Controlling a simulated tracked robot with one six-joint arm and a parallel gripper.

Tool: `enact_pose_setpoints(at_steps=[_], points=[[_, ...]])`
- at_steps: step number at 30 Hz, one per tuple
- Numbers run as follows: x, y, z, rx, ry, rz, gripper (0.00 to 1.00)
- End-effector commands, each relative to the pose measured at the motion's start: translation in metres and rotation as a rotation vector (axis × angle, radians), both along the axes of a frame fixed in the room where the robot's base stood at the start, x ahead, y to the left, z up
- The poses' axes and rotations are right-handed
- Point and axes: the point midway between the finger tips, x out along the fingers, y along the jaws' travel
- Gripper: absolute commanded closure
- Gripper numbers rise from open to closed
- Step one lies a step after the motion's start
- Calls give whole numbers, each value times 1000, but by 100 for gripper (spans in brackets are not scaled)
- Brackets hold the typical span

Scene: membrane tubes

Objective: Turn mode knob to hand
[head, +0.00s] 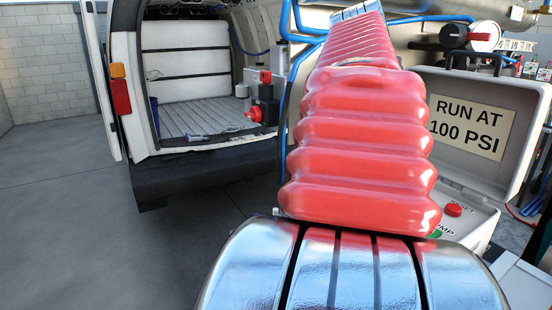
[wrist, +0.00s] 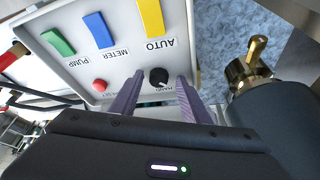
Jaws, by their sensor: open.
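The mode knob (wrist: 158,77) is a small round black knob on the white panel (wrist: 118,60) of a control box, seen upside down in the wrist view. It lies between the two purple fingers of my gripper (wrist: 159,76). The fingers are open, one on each side; I cannot tell whether either touches it. The AUTO label (wrist: 160,43) and the partly covered HAND label (wrist: 164,87) are on opposite sides of the knob. A small pale mark shows on the knob, but its pointing direction is unclear. In the head view the knob and gripper are hidden.
The panel also has a red reset button (wrist: 100,86) and green, blue and yellow blocks. A brass fitting (wrist: 250,65) stands close at the right. In the head view, the box's open lid (head: 470,115) reads RUN AT 100 PSI; an open van (head: 190,90) is at left.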

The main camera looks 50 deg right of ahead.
Motion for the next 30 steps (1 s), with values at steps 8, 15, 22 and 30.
enact_pose_setpoints(at_steps=[8, 15, 22, 30], points=[[0, 0, 0, 0, 0, 0, 71], [0, -1, 0, -1, 0, 0, 87], [0, 5, 1, -3, -2, 0, 98], [0, -1, 0, -3, 0, 7, 99]])
